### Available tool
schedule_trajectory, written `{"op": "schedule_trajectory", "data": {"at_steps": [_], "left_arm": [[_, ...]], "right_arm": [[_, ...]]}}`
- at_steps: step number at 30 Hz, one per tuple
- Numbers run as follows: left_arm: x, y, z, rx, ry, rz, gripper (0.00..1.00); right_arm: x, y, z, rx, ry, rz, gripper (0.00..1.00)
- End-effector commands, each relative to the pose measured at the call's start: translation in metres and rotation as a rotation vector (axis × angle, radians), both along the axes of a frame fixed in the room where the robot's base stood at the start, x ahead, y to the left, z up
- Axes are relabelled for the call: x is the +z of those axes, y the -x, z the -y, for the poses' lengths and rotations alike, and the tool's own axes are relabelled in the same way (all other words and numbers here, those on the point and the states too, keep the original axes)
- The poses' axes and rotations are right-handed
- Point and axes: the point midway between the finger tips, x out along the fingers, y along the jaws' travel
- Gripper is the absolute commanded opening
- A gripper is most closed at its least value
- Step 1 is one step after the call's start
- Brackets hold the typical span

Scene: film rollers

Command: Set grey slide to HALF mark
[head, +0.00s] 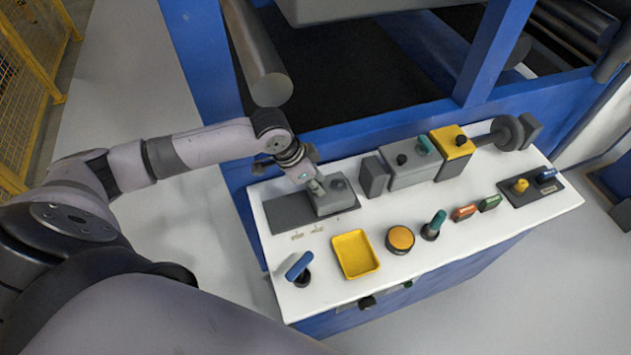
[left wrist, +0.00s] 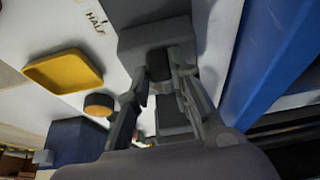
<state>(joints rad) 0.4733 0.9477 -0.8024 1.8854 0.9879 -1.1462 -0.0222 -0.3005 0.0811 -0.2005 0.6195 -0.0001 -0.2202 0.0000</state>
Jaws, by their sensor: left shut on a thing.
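The grey slide (head: 335,200) is a block with a dark knob, at the right end of its dark grey plate (head: 286,212) on the white bench top. My left gripper (head: 318,190) is shut on the knob from above. In the left wrist view, the fingers (left wrist: 160,85) close around the dark knob (left wrist: 158,64) on the grey slide (left wrist: 140,40). In the head view small marks (head: 316,228) line the plate's front edge, too small to read. My right gripper is not in view.
A yellow tray (head: 356,254), blue lever (head: 299,267), orange button (head: 400,239) and teal lever (head: 434,225) stand in front of the slide. A dark block (head: 374,177) and grey box (head: 411,165) stand to its right. A blue frame post (head: 204,60) rises behind.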

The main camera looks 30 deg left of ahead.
Motion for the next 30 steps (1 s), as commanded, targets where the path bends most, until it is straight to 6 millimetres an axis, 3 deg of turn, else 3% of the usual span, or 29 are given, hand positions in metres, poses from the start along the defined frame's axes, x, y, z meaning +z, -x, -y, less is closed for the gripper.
{"op": "schedule_trajectory", "data": {"at_steps": [13,21,30], "left_arm": [[0.001,0.001,-0.001,0.001,0.0,-0.001,0.0],[0.005,0.034,-0.031,0.003,-0.004,-0.008,0.0],[0.0,0.045,-0.04,0.001,0.0,-0.001,0.0]], "right_arm": [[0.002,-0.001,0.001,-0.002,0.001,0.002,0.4],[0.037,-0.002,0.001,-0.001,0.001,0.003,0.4],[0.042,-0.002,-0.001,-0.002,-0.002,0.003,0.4]]}}
